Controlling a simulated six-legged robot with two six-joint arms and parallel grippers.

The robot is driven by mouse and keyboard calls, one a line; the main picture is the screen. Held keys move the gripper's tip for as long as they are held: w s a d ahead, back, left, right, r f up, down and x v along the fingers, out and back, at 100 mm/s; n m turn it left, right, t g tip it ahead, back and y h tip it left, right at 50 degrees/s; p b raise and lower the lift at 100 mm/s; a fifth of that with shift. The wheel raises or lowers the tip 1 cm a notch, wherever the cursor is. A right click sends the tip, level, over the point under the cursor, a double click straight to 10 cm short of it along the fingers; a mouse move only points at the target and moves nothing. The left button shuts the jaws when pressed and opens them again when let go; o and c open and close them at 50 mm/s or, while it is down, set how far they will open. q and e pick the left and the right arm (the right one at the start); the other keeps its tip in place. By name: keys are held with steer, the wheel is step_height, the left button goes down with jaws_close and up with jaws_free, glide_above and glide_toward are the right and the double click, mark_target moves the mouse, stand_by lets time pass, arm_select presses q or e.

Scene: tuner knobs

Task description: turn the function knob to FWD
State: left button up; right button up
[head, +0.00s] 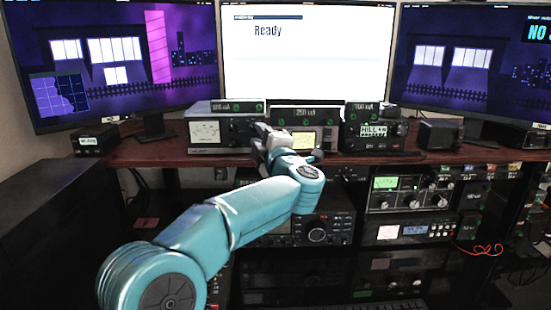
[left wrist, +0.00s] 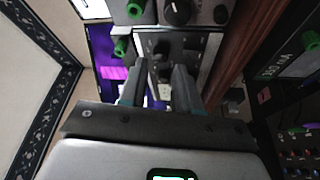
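My left gripper (head: 262,138) is at the desk's front edge, before the radio units. In the left wrist view its two fingers (left wrist: 160,72) stand apart with a gap and nothing visible between them. Just beyond the fingertips is a grey panel with a small dark knob (left wrist: 162,48), a larger black knob (left wrist: 178,12) and another small knob (left wrist: 220,14). The knob labels are too small to read, so I cannot tell which is the function knob or where it points. In the head view my gripper and forearm hide these knobs. My right gripper is not in view.
A meter unit (head: 205,132) stands left of my gripper, and another unit with a lit meter (head: 303,138) stands right. The wooden shelf edge (head: 400,158) runs below them. A rack with a tuner (head: 410,192) is lower right. Monitors (head: 305,50) stand behind.

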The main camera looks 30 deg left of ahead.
arm_select(q)
steer(key=b+v, duration=0.1)
steer(key=v, duration=1.2)
steer(key=shift+b, duration=0.4)
